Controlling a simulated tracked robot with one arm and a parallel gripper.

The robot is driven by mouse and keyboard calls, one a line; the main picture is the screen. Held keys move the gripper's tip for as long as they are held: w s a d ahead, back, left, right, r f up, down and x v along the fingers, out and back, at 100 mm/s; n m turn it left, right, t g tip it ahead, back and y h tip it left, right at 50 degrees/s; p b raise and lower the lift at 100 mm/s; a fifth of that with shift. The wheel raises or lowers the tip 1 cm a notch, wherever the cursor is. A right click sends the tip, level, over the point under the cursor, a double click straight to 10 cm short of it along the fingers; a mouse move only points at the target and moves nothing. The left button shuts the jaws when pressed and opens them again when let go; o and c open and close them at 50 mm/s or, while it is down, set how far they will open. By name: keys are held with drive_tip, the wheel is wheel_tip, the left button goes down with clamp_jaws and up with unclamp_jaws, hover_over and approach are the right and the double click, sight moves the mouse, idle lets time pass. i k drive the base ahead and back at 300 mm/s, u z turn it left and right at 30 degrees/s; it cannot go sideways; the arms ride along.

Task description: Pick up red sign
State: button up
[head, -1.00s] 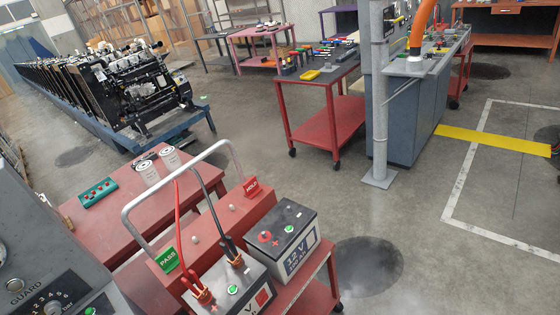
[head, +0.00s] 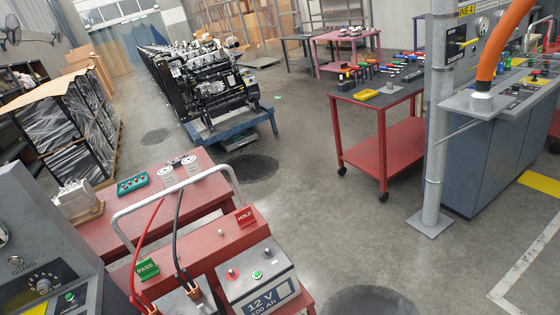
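The red sign (head: 245,216), marked HOLD, stands tilted on the right part of the red cart's raised top (head: 212,246), just behind the 12 V battery (head: 258,275). A green PASS sign (head: 147,270) stands at the left end of the same red top. A grey tube handle (head: 172,190) arches over the cart, to the left of and behind the red sign. My gripper is not in view.
A grey machine (head: 40,250) with a GUARD dial stands at the left. A red table (head: 130,215) holds a green box (head: 132,183) and white cups. Battery cables rise near the handle. Open floor (head: 310,220) lies to the right.

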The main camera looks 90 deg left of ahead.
sight(245, 217)
drive_tip(key=z, duration=0.05)
drive_tip(key=i, duration=1.8)
drive_tip(key=u, duration=3.65)
drive_tip(key=i, duration=1.05)
